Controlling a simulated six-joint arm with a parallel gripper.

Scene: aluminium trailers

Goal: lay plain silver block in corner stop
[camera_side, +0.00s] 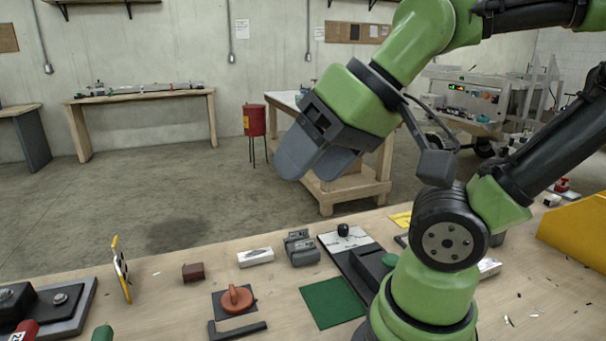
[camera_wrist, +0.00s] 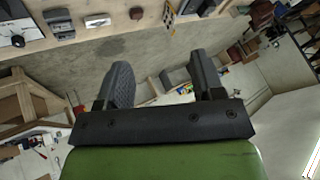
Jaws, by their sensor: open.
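A light silver block (camera_side: 255,257) with a darker patch on its top lies flat on the wooden bench, left of a grey two-part fixture; it also shows near the top of the wrist view (camera_wrist: 97,20). A black L-shaped bar (camera_side: 237,330), which looks like the corner stop, lies at the bench's front. No block rests in its angle, but an orange knob on a dark plate (camera_side: 235,298) sits just behind it. My gripper (camera_side: 312,168) is high above the bench, tilted, open and empty. Its two fingers (camera_wrist: 161,75) stand apart in the wrist view.
A brown block (camera_side: 193,272) lies left of the silver one. The grey fixture (camera_side: 301,248), a green mat (camera_side: 332,303) and a white panel with a black knob (camera_side: 350,241) are to the right. Bare wood separates these.

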